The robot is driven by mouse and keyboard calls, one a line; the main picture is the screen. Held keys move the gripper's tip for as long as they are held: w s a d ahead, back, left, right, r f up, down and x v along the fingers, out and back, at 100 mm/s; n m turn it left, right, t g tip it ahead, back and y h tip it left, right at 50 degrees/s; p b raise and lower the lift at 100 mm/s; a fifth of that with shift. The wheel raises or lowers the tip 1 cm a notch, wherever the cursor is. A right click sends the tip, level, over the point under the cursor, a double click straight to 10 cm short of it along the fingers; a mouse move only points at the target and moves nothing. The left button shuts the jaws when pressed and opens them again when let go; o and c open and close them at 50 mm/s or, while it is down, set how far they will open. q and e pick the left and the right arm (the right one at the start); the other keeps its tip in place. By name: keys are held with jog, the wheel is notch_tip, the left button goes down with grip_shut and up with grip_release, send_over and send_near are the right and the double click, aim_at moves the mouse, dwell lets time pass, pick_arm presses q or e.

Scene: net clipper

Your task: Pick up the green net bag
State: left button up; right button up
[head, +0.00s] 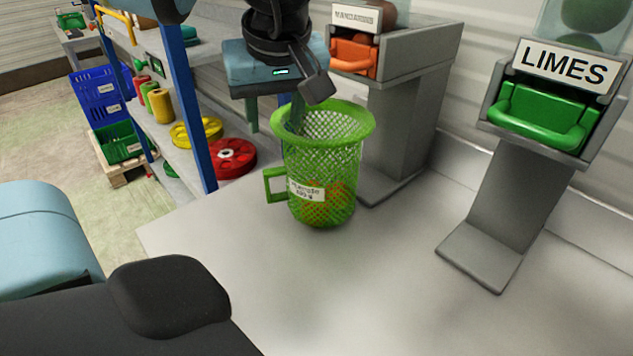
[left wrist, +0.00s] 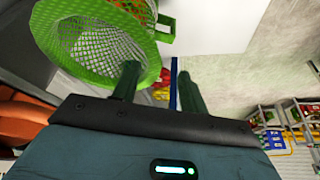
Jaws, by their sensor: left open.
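The green net bag (head: 337,160) stands upright on the pale worktop in the head view. It looks like an open mesh container with a wide rim, a side handle and a white label. Orange contents show through its lower mesh. In the left wrist view, its rim and mesh (left wrist: 92,66) fill the upper left. My left gripper (head: 274,114) is open at the rim's far left side. One finger overlaps the rim and seems to be inside it; the other is outside. The fingers also show in the left wrist view (left wrist: 157,75). My right gripper is not in view.
A grey dispenser with an orange tray (head: 353,57) stands close behind the bag. A limes dispenser (head: 547,112) with a green tray stands at the right. Shelving with a red reel (head: 230,158) is at the left. The worktop (head: 350,275) is clear in front.

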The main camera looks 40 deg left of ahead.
aim_at(275, 129)
pick_arm(q)
jog(key=shift+x, duration=2.65)
jog(key=shift+r, duration=0.1)
jog(key=shift+c, duration=0.4)
grip_shut()
